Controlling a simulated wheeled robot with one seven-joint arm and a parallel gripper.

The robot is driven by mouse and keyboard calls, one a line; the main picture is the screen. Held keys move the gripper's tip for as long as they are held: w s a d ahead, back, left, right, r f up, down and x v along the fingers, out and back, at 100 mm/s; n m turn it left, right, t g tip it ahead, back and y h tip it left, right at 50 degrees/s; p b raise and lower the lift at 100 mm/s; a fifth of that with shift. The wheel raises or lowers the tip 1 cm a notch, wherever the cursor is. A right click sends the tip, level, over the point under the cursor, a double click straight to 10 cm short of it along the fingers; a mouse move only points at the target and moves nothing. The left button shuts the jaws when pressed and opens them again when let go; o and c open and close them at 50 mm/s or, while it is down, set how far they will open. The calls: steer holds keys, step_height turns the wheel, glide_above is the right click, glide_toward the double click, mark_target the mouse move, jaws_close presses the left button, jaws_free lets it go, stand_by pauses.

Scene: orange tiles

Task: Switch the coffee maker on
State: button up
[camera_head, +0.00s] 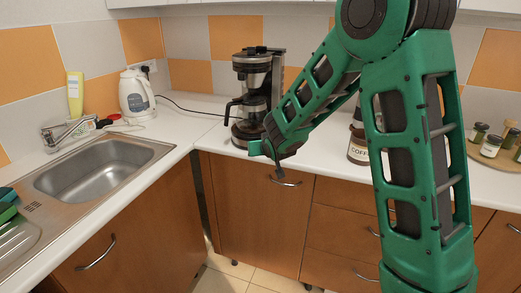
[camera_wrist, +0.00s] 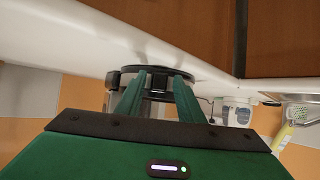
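The black and silver coffee maker (camera_head: 252,75) stands upright on the white counter, against the tiled wall right of the corner, with its glass jug in place. My gripper (camera_head: 262,152) is in front of its base, near the counter's front edge. In the upside-down wrist view, the two green fingers of my gripper (camera_wrist: 161,78) are apart with nothing held between them. They point at the coffee maker's dark round base (camera_wrist: 126,72). A small dark block shows between the fingertips; I cannot tell whether it is the switch or whether the fingers touch the base.
A white kettle (camera_head: 137,93) stands left of the coffee maker, with a steel sink (camera_head: 95,166) in front. A jar marked COFFEE (camera_head: 357,148) is right of my forearm. Several small jars stand on a round board (camera_head: 505,160) at the far right.

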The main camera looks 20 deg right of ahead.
steer(key=v, duration=1)
steer(key=shift+s+r, duration=0.15)
steer(key=shift+s, duration=0.1)
steer(key=s+d+f+m+g+h, duration=0.25)
steer(key=s+d+g, duration=0.35)
steer(key=s+d, duration=0.95)
steer(key=s+d+m+g+y, duration=0.2)
steer(key=s+g, duration=0.4)
steer(key=s, duration=1.9)
steer(key=shift+d+r+m+y, duration=0.2)
steer(key=shift+r+m+y, duration=0.1)
steer(key=shift+m+y, duration=0.35)
